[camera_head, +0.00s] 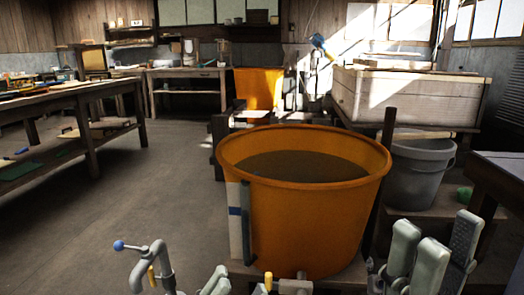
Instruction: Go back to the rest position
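A large round orange vat (315,225) stands in the front middle, filled with dark liquid. My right gripper (424,250) seems to be the group of pale grey, finger-like parts at the bottom right, in front of the grey bucket. Its parts overlap, so I cannot tell whether it is open or shut. Pale grey parts at the bottom edge, left of centre and in front of the vat, may belong to my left gripper (216,281). They are mostly cut off by the frame, so its opening is hidden. I see nothing clearly held in either gripper.
A grey bucket (421,170) stands right of the vat, with a stick across its rim. A wooden-sided tub (405,97) is behind it. A bent grey pipe with a blue ball (118,245) rises at bottom left. The floor (150,185) left of the vat is clear.

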